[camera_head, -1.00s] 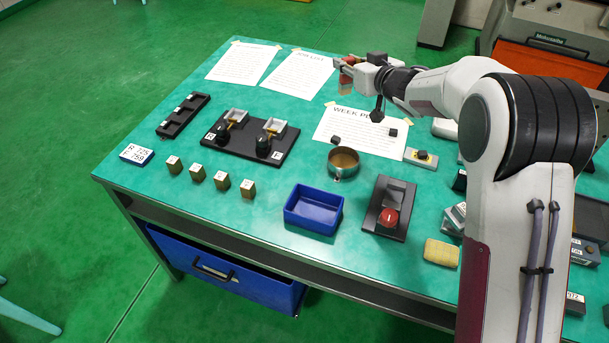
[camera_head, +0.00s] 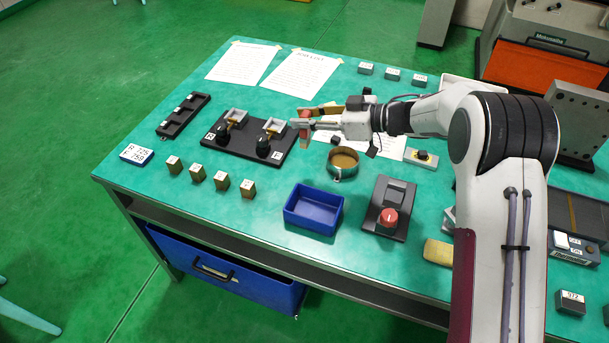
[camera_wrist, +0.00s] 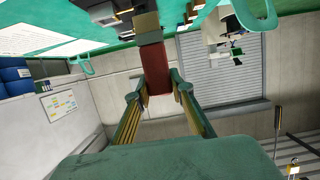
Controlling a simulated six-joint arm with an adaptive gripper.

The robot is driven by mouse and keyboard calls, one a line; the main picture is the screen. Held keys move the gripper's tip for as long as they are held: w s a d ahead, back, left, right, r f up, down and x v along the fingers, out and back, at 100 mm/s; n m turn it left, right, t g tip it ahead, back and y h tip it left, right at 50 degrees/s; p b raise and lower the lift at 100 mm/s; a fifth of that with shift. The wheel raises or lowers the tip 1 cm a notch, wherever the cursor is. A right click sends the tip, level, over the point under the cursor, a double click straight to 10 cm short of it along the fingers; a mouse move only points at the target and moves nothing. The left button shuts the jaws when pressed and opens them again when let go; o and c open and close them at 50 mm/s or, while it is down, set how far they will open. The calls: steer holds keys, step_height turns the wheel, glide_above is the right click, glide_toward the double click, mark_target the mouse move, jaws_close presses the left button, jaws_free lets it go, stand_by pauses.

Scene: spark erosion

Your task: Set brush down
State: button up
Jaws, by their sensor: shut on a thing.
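The brush (camera_head: 304,133) has a reddish handle and a tan head. My gripper (camera_head: 306,121) is shut on it and holds it near the right end of the black fixture plate (camera_head: 222,152). In the wrist view the brush (camera_wrist: 157,70) stands between the two fingertips of my gripper (camera_wrist: 158,88), with its tan end away from me. I cannot tell how far the head is above the bench (camera_head: 262,185). My arm covers part of the week plan sheet (camera_head: 325,138) behind it.
A blue tray (camera_head: 314,212) and a black box with a red button (camera_head: 389,217) are nearer. Several small brass-coloured blocks (camera_head: 197,173) stand in a row at left. Clear bench lies between tray and blocks.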

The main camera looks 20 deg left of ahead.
mark_target(308, 142)
steer(key=shift+s+f, duration=0.3)
steer(key=shift+s, duration=0.35)
steer(key=shift+f, duration=3.15)
steer(key=shift+f, duration=1.85)
steer(key=shift+f, duration=0.15)
steer(key=o, duration=1.1)
